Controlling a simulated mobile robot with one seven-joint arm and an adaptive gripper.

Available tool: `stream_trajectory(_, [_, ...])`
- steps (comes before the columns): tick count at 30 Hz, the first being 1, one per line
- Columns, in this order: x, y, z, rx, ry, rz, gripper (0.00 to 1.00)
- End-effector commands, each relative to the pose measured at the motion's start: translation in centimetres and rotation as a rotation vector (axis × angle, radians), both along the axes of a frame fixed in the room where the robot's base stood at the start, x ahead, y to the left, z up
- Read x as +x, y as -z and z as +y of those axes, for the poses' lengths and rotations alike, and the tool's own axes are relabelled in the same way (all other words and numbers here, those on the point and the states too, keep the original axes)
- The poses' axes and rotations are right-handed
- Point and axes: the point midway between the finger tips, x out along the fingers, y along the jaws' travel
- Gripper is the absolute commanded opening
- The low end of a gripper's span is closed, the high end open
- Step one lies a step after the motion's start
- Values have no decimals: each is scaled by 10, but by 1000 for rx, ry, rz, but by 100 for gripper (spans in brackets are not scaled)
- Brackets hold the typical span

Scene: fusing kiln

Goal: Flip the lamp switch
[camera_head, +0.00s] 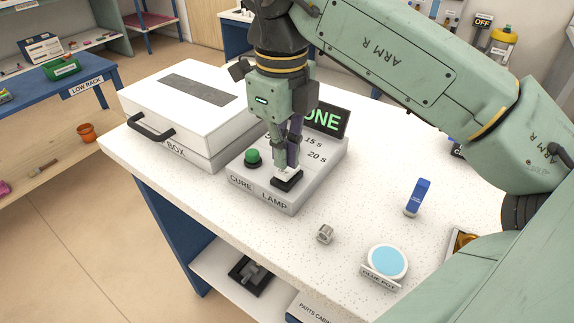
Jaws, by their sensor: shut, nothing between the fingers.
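The cure lamp unit (300,200) is a pale box on the speckled white worktop, labelled CURE LAMP on its front. A switch with a black base (290,183) and a pale part sits near the front right of its top. My gripper (286,167) points down with its fingers shut and empty, their tips at or just above the switch. They hide part of it, so I cannot tell its position or whether they touch. A green button (252,156) is left of the fingers. A display (328,119) behind shows green letters ending in ONE, partly hidden by my gripper.
A white lidded box (190,98) with a black handle stands left of the lamp. A small metal ring (325,234), a blue upright piece (417,197) and a glue pot (387,262) are at right. Bare worktop lies between the lamp and the blue piece.

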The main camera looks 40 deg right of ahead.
Motion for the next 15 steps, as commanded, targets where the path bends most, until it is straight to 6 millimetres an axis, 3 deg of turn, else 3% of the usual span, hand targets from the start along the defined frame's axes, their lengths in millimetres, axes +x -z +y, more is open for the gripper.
stream_trajectory(15, [0, 9, 0, 0, 0, 0, 0])
